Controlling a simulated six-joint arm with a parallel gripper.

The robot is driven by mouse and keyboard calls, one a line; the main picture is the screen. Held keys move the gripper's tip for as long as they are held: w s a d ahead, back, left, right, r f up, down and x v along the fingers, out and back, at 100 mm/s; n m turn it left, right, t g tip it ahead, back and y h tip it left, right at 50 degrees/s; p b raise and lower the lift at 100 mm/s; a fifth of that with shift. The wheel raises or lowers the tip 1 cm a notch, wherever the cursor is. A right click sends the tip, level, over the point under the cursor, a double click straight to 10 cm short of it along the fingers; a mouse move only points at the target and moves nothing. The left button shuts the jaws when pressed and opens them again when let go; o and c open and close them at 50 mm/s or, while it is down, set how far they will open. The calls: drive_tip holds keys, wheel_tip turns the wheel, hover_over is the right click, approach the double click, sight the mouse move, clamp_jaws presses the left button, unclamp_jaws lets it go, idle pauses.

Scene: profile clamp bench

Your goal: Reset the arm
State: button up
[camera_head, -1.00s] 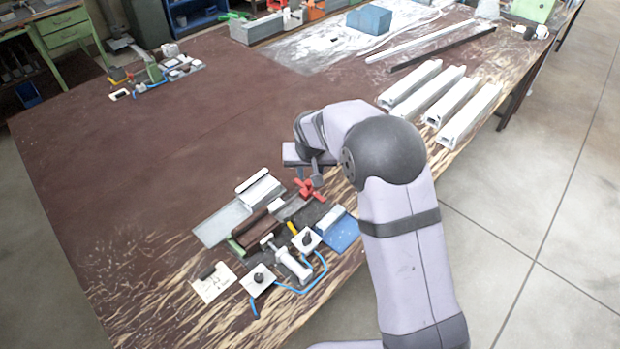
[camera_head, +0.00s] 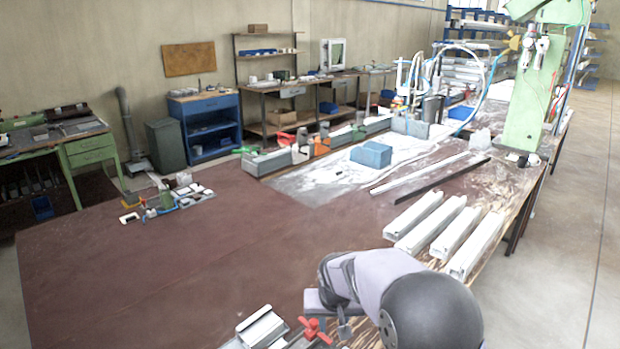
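My arm comes in at the bottom right of the head view, with a dark round joint and a pale grey link bent to the left. My gripper (camera_head: 336,314) is low over the bench, just above and right of a red clamp handle (camera_head: 312,329). Its fingers are small and partly turned away, so I cannot tell whether they are open. I see nothing clearly held. A grey metal profile piece (camera_head: 262,327) lies left of the red handle, at the bottom edge of the picture. The rest of the clamp fixture is out of view.
The brown bench top (camera_head: 150,270) is clear on the left. Several white profiles (camera_head: 412,216) lie right of centre, beside a dark bar (camera_head: 440,179). A green machine (camera_head: 532,95) stands at the back right.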

drive_tip(key=s+d+g, duration=0.1)
drive_tip(key=s+d, duration=0.3)
drive_tip(key=s, duration=0.9)
drive_tip(key=s+d+g, duration=0.2)
drive_tip(key=s+d, duration=0.3)
drive_tip(key=s, duration=0.9)
drive_tip(key=shift+g, duration=0.3)
idle(1.0)
